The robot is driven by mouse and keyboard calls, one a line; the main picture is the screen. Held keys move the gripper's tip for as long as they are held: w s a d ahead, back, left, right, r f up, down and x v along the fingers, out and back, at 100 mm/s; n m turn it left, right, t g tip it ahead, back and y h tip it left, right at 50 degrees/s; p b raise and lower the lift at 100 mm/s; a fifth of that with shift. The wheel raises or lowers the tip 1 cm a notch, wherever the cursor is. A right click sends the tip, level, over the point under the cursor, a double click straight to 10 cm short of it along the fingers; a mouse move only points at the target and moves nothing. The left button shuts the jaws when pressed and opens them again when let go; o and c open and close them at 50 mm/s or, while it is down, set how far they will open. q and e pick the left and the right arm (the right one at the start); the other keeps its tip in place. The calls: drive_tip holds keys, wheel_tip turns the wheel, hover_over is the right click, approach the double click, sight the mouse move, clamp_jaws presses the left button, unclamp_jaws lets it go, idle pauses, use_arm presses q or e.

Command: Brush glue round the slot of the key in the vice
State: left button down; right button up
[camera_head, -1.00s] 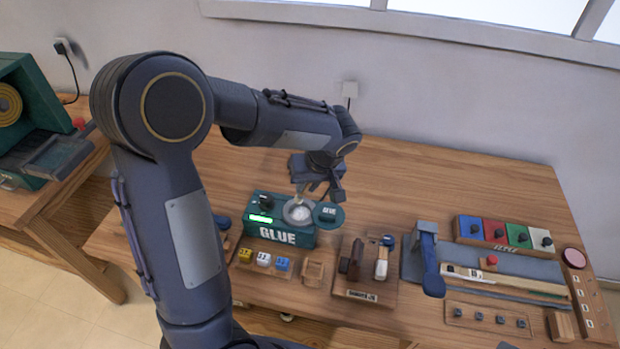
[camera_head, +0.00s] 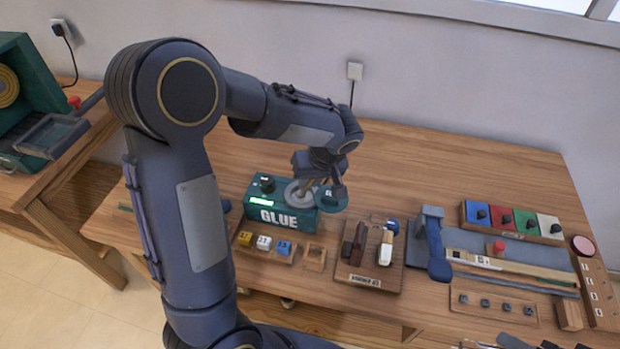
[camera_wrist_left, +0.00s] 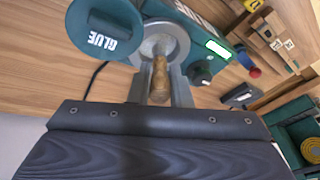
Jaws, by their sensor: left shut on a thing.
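My left gripper (camera_head: 306,184) is shut on the brush (camera_wrist_left: 160,80), gripping its wooden handle. The brush points down into the round grey opening of the green glue pot (camera_head: 284,217); its bristles are hidden. What looks like the vice (camera_head: 437,262), grey with a blue handle, stands to the right on a grey mat. A long pale wooden piece, probably the key (camera_head: 525,268), lies beside it; I cannot make out its slot. My right gripper is not in view.
Yellow, white and blue blocks (camera_head: 264,242) sit in front of the glue pot. A wooden board with upright tools (camera_head: 368,277) stands between pot and vice. Coloured boxes (camera_head: 510,222) are at the back right. The table behind the pot is clear.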

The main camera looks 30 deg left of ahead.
use_arm(q)
drive_tip(key=shift+f+b, duration=0.6)
drive_tip(key=shift+b, duration=0.05)
idle(0.7)
drive_tip(key=shift+f+b, duration=0.1)
drive_tip(key=shift+b, duration=0.2)
idle(1.5)
drive_tip(key=shift+s, duration=0.1)
drive_tip(key=shift+r+p, duration=2.15)
drive_tip(key=shift+r, duration=1.45)
